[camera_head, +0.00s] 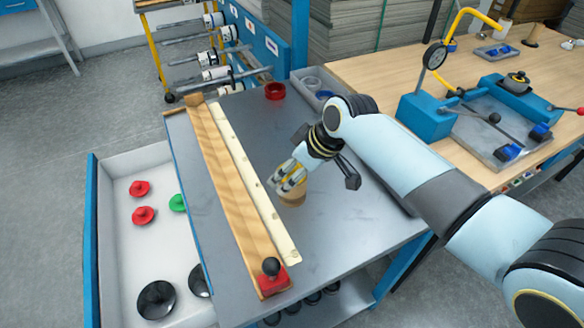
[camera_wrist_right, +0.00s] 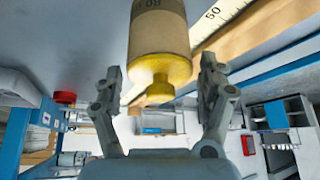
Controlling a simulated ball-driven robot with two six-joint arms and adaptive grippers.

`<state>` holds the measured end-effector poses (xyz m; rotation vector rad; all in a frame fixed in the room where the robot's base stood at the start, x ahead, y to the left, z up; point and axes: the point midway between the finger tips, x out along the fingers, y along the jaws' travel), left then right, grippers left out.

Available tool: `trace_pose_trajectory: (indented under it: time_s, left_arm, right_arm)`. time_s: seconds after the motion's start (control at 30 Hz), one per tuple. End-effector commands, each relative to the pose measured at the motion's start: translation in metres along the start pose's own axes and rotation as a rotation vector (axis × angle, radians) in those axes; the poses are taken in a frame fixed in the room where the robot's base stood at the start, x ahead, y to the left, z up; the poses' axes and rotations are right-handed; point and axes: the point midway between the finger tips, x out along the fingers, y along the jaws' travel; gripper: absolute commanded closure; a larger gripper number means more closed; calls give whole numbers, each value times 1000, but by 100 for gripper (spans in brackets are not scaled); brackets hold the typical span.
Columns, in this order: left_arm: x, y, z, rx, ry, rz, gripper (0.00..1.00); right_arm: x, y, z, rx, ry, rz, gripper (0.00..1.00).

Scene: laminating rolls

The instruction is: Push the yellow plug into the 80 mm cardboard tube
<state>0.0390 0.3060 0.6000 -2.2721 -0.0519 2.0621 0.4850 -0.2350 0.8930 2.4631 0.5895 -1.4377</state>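The cardboard tube (camera_head: 292,199) stands on the grey bench below my right gripper (camera_head: 286,180). In the right wrist view the tube (camera_wrist_right: 158,30) hangs from the top edge, its printed number only partly readable. The yellow plug (camera_wrist_right: 158,86) sits at the tube's end, its flange against or in the mouth and its narrower knob pointing toward my palm. How deep it sits I cannot tell. My right gripper is open in the right wrist view (camera_wrist_right: 160,85), with a finger on each side of the plug and gaps between. My left gripper is not in view.
A wooden fence and scale strip (camera_head: 262,205) run left of the tube, with a red stop (camera_head: 273,279) at the near end. A white drawer (camera_head: 112,255) holds red, green and black plugs. A red ring (camera_head: 275,91) lies at the back. The bench right of the tube is clear.

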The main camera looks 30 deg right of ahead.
Motion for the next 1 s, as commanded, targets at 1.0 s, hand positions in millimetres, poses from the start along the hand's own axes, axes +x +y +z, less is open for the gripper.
trace_pose_trajectory:
  time_s: [1.0]
  left_arm:
    - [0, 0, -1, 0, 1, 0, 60]
  right_arm:
    - [-112, 1, -1, -2, 4, 3, 12]
